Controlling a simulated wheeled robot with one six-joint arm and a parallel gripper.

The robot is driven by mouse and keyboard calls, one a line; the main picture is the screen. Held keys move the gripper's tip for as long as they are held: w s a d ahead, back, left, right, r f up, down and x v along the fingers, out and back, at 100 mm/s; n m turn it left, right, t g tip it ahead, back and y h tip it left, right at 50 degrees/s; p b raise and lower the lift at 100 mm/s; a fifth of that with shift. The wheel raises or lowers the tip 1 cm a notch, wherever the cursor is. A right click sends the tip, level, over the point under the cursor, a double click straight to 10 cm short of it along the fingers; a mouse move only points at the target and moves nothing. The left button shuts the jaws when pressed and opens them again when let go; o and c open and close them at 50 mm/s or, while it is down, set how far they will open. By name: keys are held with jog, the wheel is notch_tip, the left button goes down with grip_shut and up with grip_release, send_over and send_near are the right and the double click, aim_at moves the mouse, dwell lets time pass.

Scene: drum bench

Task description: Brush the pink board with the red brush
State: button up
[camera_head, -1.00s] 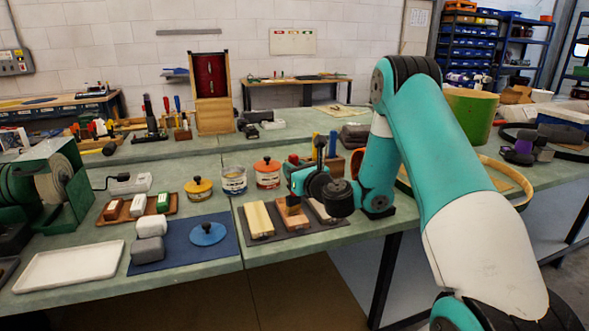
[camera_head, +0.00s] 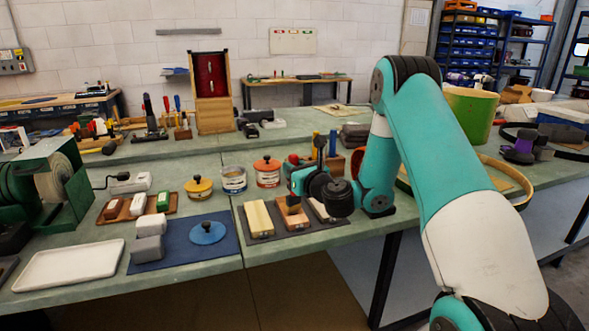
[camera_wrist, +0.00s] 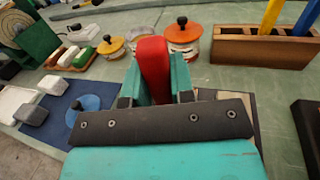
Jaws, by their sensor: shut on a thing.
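My gripper (camera_head: 298,184) is shut on the red brush, whose rounded red handle (camera_wrist: 153,66) rises between the fingers in the wrist view. In the head view the brush's tan lower part (camera_head: 293,203) shows under the gripper, over the far part of the pink board (camera_head: 294,221). Whether the bristles touch the board cannot be told. The pink board lies on a dark mat (camera_head: 268,236), between a yellow board (camera_head: 258,219) and a pale board (camera_head: 318,210) partly hidden by my arm. In the wrist view my gripper hides the pink board.
Left of the mat lie a blue mat (camera_head: 217,245) with grey blocks and a blue lid (camera_head: 207,233), and a white tray (camera_head: 68,266). Lidded pots, including an orange-lidded one (camera_head: 267,171), stand behind. A wooden holder (camera_wrist: 262,47) stands close by on the right.

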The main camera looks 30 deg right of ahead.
jog(key=shift+f, duration=0.3)
dwell(0.4)
jog(key=shift+s+b, duration=0.1)
jog(key=shift+b, duration=0.25)
jog(key=shift+s+f, duration=0.1)
jog(key=shift+s, duration=0.05)
jog(key=shift+s+a+b, duration=0.25)
jog(key=shift+s+b, duration=0.5)
jog(key=shift+b, duration=0.2)
jog(key=shift+s+a+b, duration=0.25)
jog(key=shift+s+b, duration=0.5)
jog(key=shift+b, duration=0.15)
